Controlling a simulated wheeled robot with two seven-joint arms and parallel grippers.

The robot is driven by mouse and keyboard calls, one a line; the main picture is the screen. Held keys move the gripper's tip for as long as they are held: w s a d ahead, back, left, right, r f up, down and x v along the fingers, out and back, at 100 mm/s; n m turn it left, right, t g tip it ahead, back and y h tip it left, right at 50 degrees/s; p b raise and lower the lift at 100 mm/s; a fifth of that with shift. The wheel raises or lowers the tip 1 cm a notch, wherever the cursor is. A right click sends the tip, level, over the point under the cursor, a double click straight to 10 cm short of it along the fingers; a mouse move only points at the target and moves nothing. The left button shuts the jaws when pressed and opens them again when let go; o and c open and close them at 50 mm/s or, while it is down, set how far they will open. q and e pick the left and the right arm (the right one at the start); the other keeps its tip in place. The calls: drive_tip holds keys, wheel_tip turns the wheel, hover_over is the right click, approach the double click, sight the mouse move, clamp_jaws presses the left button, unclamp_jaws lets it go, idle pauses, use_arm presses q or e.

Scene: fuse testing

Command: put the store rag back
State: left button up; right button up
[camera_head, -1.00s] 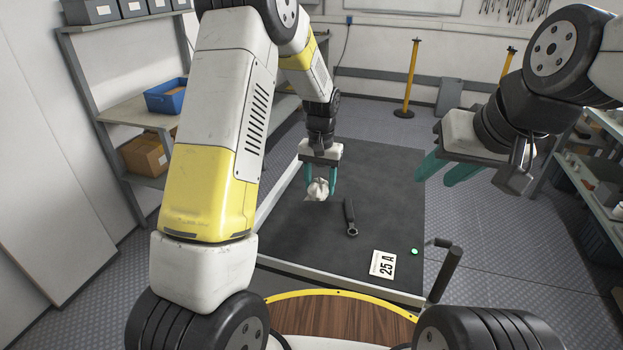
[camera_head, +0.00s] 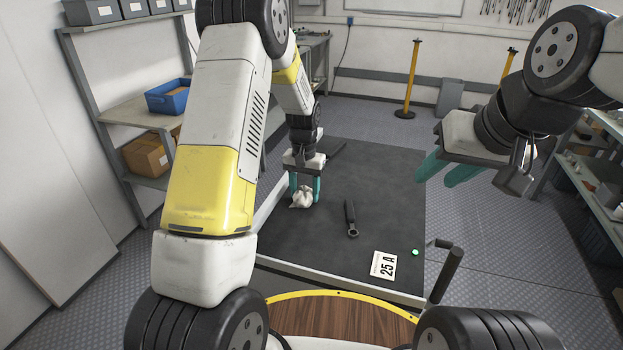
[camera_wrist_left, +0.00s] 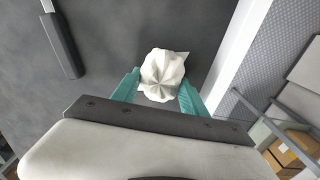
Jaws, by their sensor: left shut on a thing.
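The rag (camera_head: 301,196) is a crumpled white cloth over the left part of the dark table top (camera_head: 340,250). My left gripper (camera_head: 304,190) points down and is shut on the rag, with its teal fingers on either side of it. In the left wrist view the rag (camera_wrist_left: 162,75) sits bunched between the two fingertips. I cannot tell whether its underside touches the table. My right gripper (camera_head: 452,172) hangs empty over the table's right edge, its teal fingers apart.
Another dark object (camera_head: 335,151) lies at the back. Shelves with a blue bin (camera_head: 168,96) stand left. A crank handle (camera_head: 447,270) rises at the front right corner.

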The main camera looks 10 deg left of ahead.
sight(305, 189)
use_arm(q)
drive_tip(key=o, duration=1.3)
drive_tip(key=s+a+r+t, duration=0.1)
drive_tip(key=s+r, duration=0.2)
drive_tip(key=r, duration=0.7)
drive_tip(key=s+r, duration=0.2)
drive_tip(key=r, duration=0.8)
drive_tip(key=shift+s+a+r+n+t+h, duration=0.3)
drive_tip(key=shift+s+r+t, duration=0.8)
drive_tip(key=shift+s, duration=2.75)
drive_tip(key=shift+s+a+r+n+t+h, duration=0.2)
drive_tip(key=shift+s+r+t+h, duration=0.35)
drive_tip(key=shift+s+r, duration=2.1)
drive_tip(key=shift+s+a+r+n+t+h, duration=0.25)
drive_tip(key=shift+s+t, duration=0.7)
drive_tip(key=shift+s, duration=4.05)
drive_tip(key=shift+d+f, duration=0.1)
